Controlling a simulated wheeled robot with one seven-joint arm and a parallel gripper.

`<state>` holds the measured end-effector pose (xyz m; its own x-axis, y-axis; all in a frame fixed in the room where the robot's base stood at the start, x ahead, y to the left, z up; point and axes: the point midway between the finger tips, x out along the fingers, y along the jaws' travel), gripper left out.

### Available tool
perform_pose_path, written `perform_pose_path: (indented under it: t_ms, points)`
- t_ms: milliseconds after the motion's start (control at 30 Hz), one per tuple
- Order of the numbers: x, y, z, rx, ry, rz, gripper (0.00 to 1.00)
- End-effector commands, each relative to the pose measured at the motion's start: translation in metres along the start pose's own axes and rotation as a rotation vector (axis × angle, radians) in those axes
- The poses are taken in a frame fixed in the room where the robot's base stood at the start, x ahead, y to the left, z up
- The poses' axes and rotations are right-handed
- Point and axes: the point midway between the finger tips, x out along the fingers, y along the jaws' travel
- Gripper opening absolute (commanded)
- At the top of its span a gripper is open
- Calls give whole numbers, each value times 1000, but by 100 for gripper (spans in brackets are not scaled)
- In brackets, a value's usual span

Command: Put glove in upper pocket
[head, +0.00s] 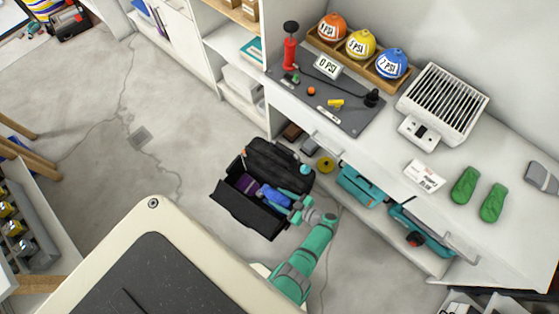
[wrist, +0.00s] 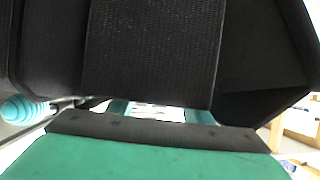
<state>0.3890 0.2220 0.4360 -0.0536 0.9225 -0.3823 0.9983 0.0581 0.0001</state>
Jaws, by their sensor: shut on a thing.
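A black open bag (head: 236,213) stands on the floor with its lid part raised at the back. A blue item (head: 274,196), perhaps the glove, shows inside, beside a purple item (head: 246,184). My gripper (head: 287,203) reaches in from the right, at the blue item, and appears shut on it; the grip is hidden. In the wrist view, black woven panels of the bag (wrist: 150,50) hang close in front. They cover the fingertips of my gripper (wrist: 158,112) and whatever is between them. I cannot make out which panel is the upper pocket.
A workbench (head: 395,150) stands to the right, with two green shoe- or glove-like items (head: 465,186) and a white heater (head: 443,103) on top. Teal cases (head: 362,187) sit on its lower shelf. Floor (head: 90,115) left of the bag is clear.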

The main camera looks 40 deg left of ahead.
Motion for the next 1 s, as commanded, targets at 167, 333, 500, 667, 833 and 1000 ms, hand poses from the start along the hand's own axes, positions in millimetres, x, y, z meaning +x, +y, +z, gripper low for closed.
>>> perform_pose_path:
  t_ms: [167, 333, 500, 667, 833, 1000]
  points:
    - [0, 0, 1, 1, 0, 2, 23]
    - [-1, 1, 1, 2, 0, 3, 67]
    - [-1, 0, 1, 2, 0, 3, 67]
    - [-1, 0, -1, 1, 0, 2, 67]
    - [-5, 0, -12, 0, 0, 2, 67]
    - [-12, 0, -26, -1, -1, 3, 67]
